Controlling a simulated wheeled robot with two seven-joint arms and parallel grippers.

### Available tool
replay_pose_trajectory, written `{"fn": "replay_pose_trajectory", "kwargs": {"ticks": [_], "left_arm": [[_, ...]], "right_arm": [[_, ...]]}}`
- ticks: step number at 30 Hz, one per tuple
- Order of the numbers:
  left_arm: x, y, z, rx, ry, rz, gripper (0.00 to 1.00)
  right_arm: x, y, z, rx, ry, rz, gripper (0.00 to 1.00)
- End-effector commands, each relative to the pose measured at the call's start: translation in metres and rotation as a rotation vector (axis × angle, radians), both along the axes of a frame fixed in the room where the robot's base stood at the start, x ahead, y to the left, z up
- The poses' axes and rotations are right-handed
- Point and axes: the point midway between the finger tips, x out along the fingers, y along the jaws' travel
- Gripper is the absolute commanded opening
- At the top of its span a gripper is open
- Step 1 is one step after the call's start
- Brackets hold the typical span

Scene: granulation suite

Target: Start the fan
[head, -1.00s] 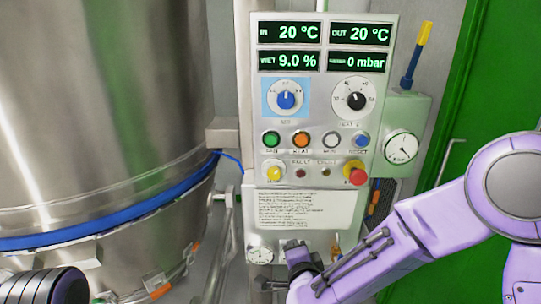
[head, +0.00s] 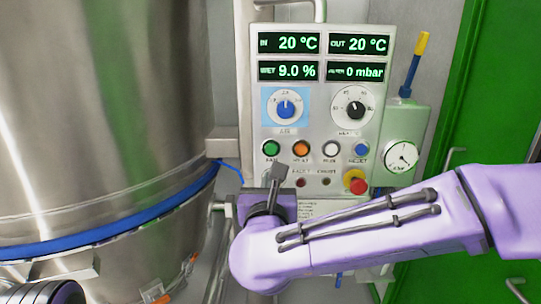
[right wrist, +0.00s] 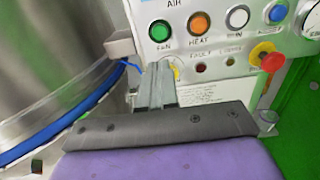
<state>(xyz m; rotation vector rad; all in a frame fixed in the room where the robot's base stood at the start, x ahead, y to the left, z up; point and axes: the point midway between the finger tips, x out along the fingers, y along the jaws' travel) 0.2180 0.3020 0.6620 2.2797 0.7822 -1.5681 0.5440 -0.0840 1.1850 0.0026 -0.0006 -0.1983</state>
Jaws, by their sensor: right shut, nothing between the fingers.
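The control panel (head: 385,40) stands upright with its displays lit. The green FAN button (head: 271,148) is at the left end of the button row; it also shows in the right wrist view (right wrist: 160,31). My right gripper (head: 278,170) is shut and empty, its tip pointing up at the panel just below the FAN button. In the right wrist view my right gripper (right wrist: 158,72) is below the button, apart from it in the picture.
Beside the FAN button are the orange HEAT button (head: 301,148), a white button (head: 331,149) and the blue RESET button (head: 362,149). A red emergency stop (head: 356,183) sits lower right. A steel vessel (head: 90,110) stands close on the left, a gauge (head: 402,155) on the right.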

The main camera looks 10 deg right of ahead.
Motion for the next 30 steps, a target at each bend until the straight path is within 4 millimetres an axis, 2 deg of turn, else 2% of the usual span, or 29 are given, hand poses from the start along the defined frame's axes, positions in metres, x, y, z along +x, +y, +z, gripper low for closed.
{"fn": "replay_pose_trajectory", "kwargs": {"ticks": [5,18,24,30], "left_arm": [[0.000,0.000,0.014,0.000,0.000,0.000,0.74],[0.000,0.000,0.056,0.000,0.000,0.000,0.74],[0.000,0.000,0.063,0.000,0.000,0.000,0.74],[0.000,0.000,0.062,0.000,0.000,0.000,0.74]], "right_arm": [[0.025,-0.005,0.004,-0.003,0.002,-0.001,0.00],[0.115,-0.023,0.004,-0.005,0.002,-0.001,0.00],[0.133,-0.027,0.002,-0.003,0.001,0.000,0.00],[0.135,-0.028,0.000,-0.003,0.000,0.000,0.00]]}}
